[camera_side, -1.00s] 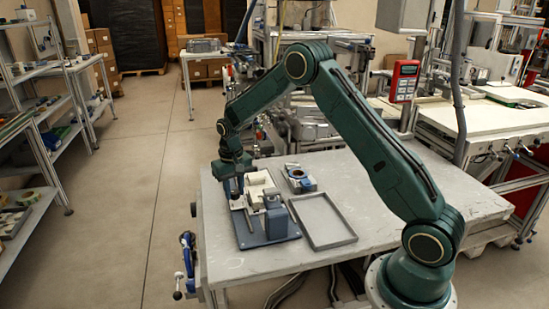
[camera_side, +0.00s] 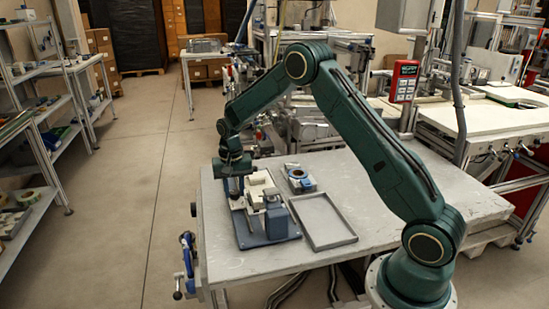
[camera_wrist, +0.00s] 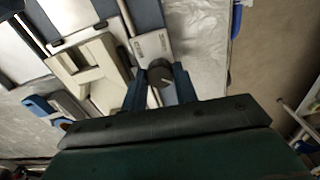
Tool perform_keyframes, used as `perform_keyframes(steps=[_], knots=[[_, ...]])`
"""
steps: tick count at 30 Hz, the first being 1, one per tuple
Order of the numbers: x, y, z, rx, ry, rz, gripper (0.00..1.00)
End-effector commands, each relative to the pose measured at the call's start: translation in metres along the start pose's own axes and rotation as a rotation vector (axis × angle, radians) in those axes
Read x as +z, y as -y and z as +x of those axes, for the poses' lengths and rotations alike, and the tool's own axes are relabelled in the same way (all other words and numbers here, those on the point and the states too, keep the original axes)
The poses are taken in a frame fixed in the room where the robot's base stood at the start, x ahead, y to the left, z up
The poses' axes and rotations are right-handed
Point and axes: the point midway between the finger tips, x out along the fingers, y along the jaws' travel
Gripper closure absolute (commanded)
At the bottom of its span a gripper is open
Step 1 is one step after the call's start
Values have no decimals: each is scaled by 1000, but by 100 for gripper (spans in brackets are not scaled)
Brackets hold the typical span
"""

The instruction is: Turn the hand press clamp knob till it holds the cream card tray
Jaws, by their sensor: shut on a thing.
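The hand press has a blue base (camera_side: 262,241) and stands on the left part of the table. The cream card tray (camera_side: 258,192) lies on it; the wrist view shows the tray (camera_wrist: 90,68) left of my fingers. The clamp knob (camera_wrist: 160,76) is round and dark grey with a light mark on top, beside a pale block. My gripper (camera_wrist: 161,88) points down with its blue fingers shut on the knob, one on each side. In the side view, my gripper (camera_side: 236,188) is at the press's far left corner and hides the knob. I cannot tell whether the clamp touches the tray.
An empty grey shallow tray (camera_side: 322,221) lies right of the press. A small grey and blue fixture with a round opening (camera_side: 298,177) stands behind it. The table's left edge is close to the press. The right of the table (camera_side: 420,185) is clear beyond my arm.

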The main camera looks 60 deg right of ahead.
Motion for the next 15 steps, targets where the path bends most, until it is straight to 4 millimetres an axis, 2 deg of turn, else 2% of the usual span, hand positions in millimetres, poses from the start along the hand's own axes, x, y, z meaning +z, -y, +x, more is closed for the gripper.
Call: perform_keyframes(steps=[1, 2, 5, 15], knots=[[-1, 0, -1, -1, -2, 0, 94], [-1, 0, -1, -1, -2, 0, 69], [-1, 0, -1, -1, -2, 0, 50], [0, 0, -1, -1, -1, -1, 49]])
